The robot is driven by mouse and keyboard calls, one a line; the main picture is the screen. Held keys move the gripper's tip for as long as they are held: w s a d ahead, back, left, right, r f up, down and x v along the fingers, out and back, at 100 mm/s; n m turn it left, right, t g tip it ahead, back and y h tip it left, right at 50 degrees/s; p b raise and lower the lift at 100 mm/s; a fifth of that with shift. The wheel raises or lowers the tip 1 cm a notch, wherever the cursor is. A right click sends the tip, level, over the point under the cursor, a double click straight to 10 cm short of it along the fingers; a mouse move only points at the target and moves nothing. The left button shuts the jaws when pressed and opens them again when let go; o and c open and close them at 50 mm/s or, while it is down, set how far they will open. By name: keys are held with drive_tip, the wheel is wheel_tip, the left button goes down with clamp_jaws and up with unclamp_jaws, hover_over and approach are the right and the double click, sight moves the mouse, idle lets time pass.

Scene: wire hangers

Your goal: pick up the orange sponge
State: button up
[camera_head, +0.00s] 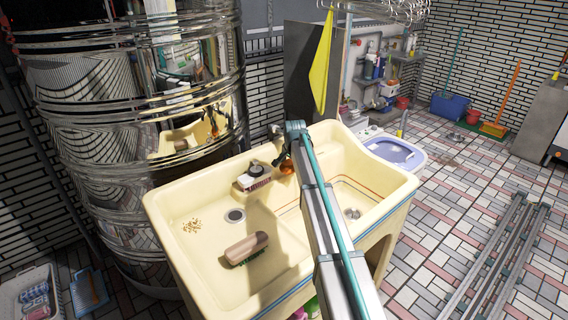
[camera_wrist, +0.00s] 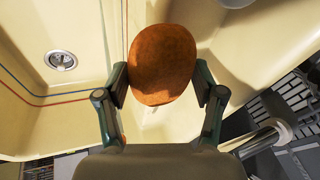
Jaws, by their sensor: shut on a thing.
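The orange sponge (camera_wrist: 162,64) is an oval, rough-textured piece in the middle of the wrist view. My gripper (camera_wrist: 163,84) has one finger on each side of it, shut on the sponge. Behind it in the wrist view is the cream sink (camera_wrist: 85,95). In the head view, a small part of the orange sponge (camera_head: 287,167) shows beside my arm near the sink's back edge. My arm hides most of the gripper there.
A scrubbing brush (camera_head: 246,248) lies in the left basin of the sink (camera_head: 183,196). A dark-topped box-like item (camera_head: 254,177) stands on the sink's back ledge. A large shiny metal tank (camera_head: 100,110) stands behind left. A yellow cloth (camera_head: 323,60) hangs behind the sink.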

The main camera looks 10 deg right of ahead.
drive_tip(key=s+d+b, duration=0.1)
drive_tip(key=s+d, duration=0.5)
drive_tip(key=s, duration=0.4)
drive_tip(key=shift+s+b, duration=0.3)
